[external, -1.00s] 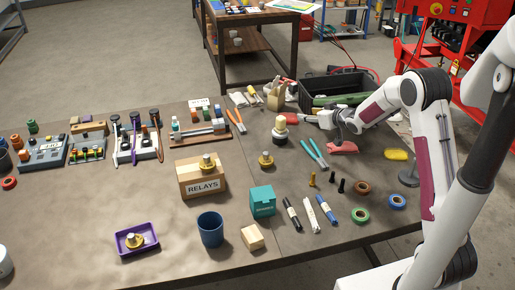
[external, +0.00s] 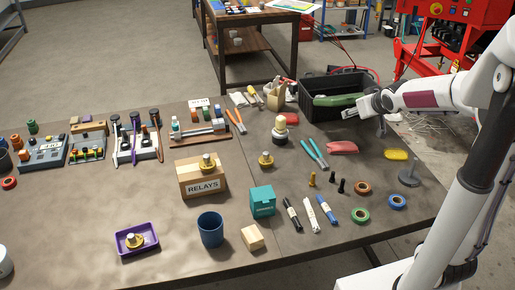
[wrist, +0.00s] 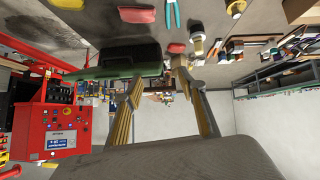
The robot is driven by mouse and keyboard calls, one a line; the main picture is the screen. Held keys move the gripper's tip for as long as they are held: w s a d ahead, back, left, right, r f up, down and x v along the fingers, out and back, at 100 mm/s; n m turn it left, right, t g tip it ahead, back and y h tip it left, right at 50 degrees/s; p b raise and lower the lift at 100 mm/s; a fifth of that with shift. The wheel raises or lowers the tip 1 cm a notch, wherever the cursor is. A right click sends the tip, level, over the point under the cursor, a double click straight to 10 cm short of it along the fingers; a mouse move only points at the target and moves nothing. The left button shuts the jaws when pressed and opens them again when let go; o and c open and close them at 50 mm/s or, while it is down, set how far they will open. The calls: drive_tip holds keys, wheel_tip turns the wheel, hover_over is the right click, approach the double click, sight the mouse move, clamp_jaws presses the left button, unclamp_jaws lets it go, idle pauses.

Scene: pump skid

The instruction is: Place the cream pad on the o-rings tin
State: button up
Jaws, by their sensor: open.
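I cannot surely pick out the cream pad; small pale flat items (external: 240,99) lie at the back of the bench in the external view. No o-rings label is readable, so I cannot tell which thing is the tin. A red pad (external: 342,147) and a yellow pad (external: 396,154) lie flat at the right. My gripper (external: 363,119) is raised at the black crate's right side, open and empty, away from both pads. In the wrist view its two fingers (wrist: 158,76) stand apart with nothing between them.
A black crate (external: 318,109) holding a green item stands at the back right. Pliers (external: 313,154), tape rolls (external: 361,215), markers, a relays box (external: 202,181) and a teal box (external: 262,201) crowd the bench. The front left is mostly clear around a purple tray (external: 122,247).

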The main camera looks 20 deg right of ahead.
drive_tip(key=s+a+f+m+g, duration=0.1)
drive_tip(key=s+g, duration=0.3)
drive_tip(key=s, duration=2.6)
drive_tip(key=shift+s+f+y, duration=0.3)
drive_tip(key=shift+s+f, duration=0.05)
